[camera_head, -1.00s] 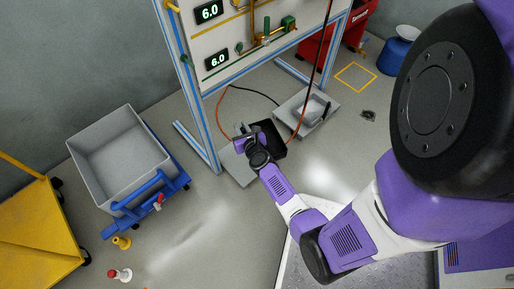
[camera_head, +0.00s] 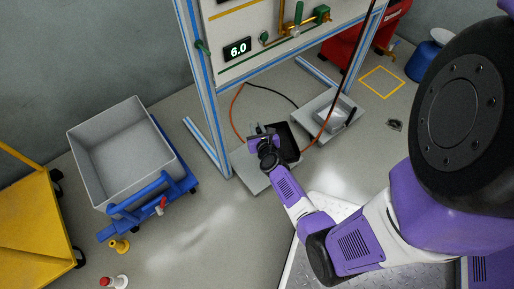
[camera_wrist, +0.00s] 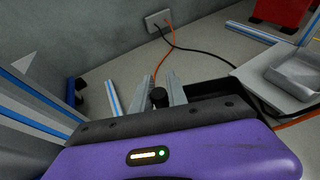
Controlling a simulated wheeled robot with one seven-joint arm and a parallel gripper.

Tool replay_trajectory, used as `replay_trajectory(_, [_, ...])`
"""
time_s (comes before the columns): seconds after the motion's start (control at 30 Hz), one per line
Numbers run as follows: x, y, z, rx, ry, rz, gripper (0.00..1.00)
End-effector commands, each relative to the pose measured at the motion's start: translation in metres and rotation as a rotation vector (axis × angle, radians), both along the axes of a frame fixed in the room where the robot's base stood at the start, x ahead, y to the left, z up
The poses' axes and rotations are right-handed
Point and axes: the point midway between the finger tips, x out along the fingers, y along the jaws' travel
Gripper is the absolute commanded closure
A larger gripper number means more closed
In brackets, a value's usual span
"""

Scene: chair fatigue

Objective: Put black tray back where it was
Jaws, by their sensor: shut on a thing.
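The black tray (camera_head: 287,141) is low at the foot of the blue-framed rig, beside a grey tray. Whether it touches the floor or is held just above it I cannot tell. My gripper (camera_head: 262,137) is at its left side, shut on it. In the wrist view my grey fingers (camera_wrist: 161,92) stand close together with a small black knob-like part between them. The dark inside of the black tray (camera_wrist: 215,88) shows to their right, and my purple gripper body hides its near part.
A grey flat plate (camera_head: 249,174) lies on the floor below my gripper. A grey tray (camera_head: 309,128) holding a smaller container is at the right. An orange hose and a black cable run behind. A blue cart with a grey bin (camera_head: 122,152) stands left, with clear floor between.

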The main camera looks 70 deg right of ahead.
Motion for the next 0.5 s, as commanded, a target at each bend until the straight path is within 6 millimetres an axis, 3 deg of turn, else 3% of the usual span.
replay_trajectory(0.03, [0.000, -0.001, -0.016, -0.002, 0.001, 0.001, 1.00])
replay_trajectory(0.2, [0.000, 0.000, -0.044, -0.003, 0.002, 0.000, 1.00])
replay_trajectory(0.5, [0.000, 0.000, -0.067, -0.002, 0.001, 0.000, 1.00])
